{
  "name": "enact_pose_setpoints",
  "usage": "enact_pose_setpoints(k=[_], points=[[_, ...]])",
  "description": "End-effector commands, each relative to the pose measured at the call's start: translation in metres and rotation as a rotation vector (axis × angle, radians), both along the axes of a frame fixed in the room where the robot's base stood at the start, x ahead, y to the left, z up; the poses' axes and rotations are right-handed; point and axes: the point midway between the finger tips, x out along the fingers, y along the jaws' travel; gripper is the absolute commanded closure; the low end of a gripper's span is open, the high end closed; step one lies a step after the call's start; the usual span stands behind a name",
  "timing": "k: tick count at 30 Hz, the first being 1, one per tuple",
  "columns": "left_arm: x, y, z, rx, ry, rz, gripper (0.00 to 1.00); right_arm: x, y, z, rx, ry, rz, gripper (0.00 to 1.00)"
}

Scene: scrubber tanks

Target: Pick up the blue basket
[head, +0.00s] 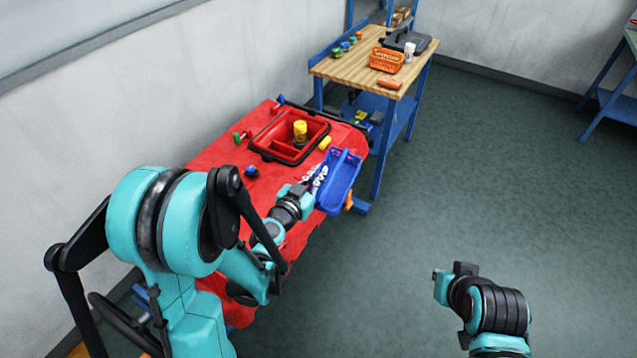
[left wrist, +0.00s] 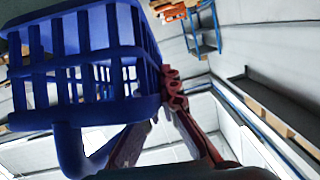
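The blue basket (head: 338,183) is at the right edge of the red-covered table in the head view, tilted and reaching past the edge. My left gripper (head: 312,186) is at its near left side, with small pale shapes between them. In the left wrist view the slatted basket (left wrist: 85,60) fills the upper left, with a curved blue handle below. The reddish fingers of the left gripper (left wrist: 165,105) meet its side wall and look closed on it; the exact grip is partly hidden. My right gripper (head: 448,280) is over the floor at lower right, its fingers unclear.
The red table (head: 215,160) holds a red tray (head: 268,140) with a yellow-topped container (head: 300,132), and several small coloured parts. A wooden workbench (head: 355,70) behind carries an orange basket (head: 386,60) and a dark case (head: 408,40). The floor (head: 500,170) at right is clear.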

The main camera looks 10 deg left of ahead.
Motion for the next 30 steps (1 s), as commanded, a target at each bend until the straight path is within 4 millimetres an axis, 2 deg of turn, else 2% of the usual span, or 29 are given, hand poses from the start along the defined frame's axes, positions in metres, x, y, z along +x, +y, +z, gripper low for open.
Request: enact_pose_setpoints(k=[1, 3, 12, 30], points=[[0.0, 0.0, -0.006, -0.01, -0.022, -0.001, 1.0, 0.0, 0.0, -0.012, 0.0, 0.0, 0.0, 1.0], [0.0, 0.0, -0.006, -0.021, -0.057, 0.0, 1.0, 0.0, 0.0, -0.021, 0.0, 0.0, 0.0, 1.0], [0.0, 0.0, -0.003, -0.058, -0.174, 0.001, 1.0, 0.0, 0.0, -0.049, 0.0, 0.0, 0.0, 1.0], [0.0, 0.0, 0.001, -0.061, -0.187, 0.002, 1.0, 0.0, 0.0, -0.048, 0.0, 0.0, 0.0, 1.0]])
